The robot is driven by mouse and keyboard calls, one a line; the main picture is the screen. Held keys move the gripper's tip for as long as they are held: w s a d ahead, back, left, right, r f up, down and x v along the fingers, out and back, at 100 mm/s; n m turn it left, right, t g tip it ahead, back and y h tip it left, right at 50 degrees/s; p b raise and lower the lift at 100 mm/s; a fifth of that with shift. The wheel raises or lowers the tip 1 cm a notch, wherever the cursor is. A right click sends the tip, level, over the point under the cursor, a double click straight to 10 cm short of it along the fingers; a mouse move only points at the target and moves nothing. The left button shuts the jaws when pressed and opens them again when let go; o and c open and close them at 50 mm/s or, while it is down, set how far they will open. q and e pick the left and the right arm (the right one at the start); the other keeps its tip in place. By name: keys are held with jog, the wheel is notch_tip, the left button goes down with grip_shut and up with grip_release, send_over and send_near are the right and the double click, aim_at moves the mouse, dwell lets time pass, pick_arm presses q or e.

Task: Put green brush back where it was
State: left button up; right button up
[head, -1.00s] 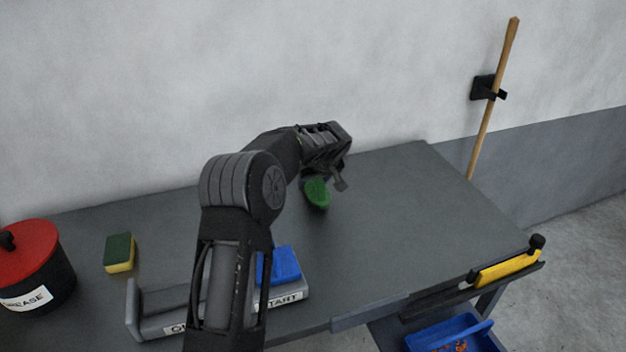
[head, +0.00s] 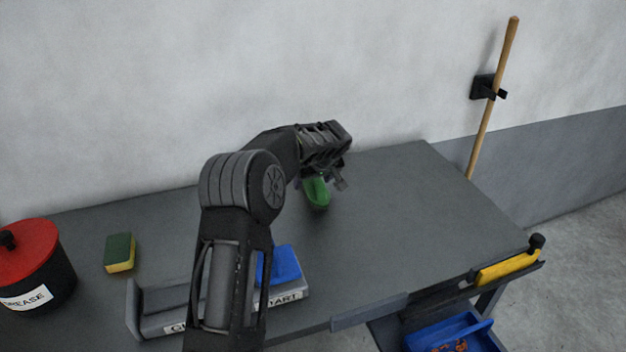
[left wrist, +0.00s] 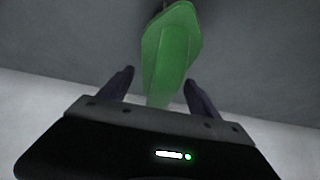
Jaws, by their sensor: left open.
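The green brush (head: 317,192) is on the grey table (head: 400,215) toward its back, just below my left gripper (head: 325,182). In the left wrist view the green brush (left wrist: 168,55) lies ahead of and partly between the two dark fingertips (left wrist: 158,77), with a gap visible on each side. My left gripper is open. Part of the brush is hidden by the gripper in the head view. My right gripper is not in view.
A labelled grey tray (head: 160,325) with a blue item (head: 284,265) sits at the front. A sponge (head: 120,252) and a red-lidded grease pot (head: 30,262) stand at left. A yellow-handled tool (head: 507,268) hangs at the right edge. The table's right half is clear.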

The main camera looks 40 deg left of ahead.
pick_arm(q)
jog(key=b+v, duration=0.1)
jog(key=v, duration=1.1)
jog(key=shift+b, duration=0.4)
